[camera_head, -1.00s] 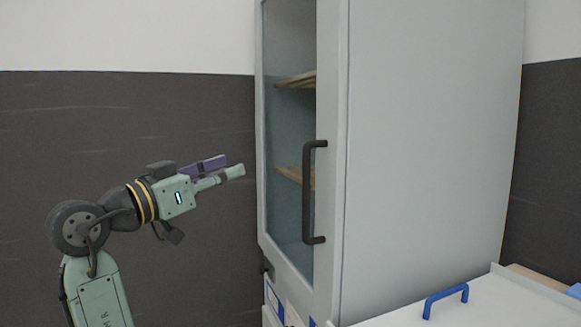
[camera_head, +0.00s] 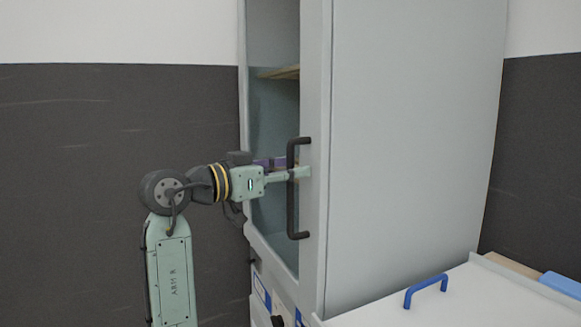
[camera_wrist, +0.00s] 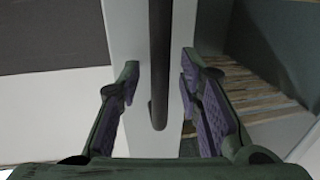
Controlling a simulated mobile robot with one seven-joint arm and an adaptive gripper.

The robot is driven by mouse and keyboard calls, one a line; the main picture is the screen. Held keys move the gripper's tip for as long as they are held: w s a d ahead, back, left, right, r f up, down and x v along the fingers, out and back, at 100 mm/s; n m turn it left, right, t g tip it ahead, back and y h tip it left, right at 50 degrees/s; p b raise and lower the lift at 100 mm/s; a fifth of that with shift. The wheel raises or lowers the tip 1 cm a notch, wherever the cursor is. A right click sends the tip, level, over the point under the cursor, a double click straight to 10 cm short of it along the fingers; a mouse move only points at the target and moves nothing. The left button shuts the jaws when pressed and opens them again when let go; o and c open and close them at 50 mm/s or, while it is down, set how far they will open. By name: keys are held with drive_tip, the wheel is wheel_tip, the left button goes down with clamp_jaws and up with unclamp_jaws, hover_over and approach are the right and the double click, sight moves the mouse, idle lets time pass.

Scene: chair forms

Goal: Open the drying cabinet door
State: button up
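The drying cabinet (camera_head: 415,120) is a tall grey box. Its glazed door (camera_head: 314,110) faces left and looks shut. A dark vertical bar handle (camera_head: 292,205) is fixed on the door frame. My gripper (camera_head: 300,173) is at the handle, around its upper half in the head view. In the wrist view, the two purple-padded fingers of my gripper (camera_wrist: 160,95) are open, one on each side of the handle (camera_wrist: 160,50). Gaps show between the bar and both fingers.
Slatted wooden shelves (camera_wrist: 245,85) show behind the glass. A white surface with a blue handle (camera_head: 426,291) is at the lower right, beside the cabinet. A blue object (camera_head: 560,284) lies farther right. The wall left of my arm is clear.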

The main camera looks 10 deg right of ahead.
drive_tip(key=shift+c, duration=0.4)
clamp_jaws()
idle(0.6)
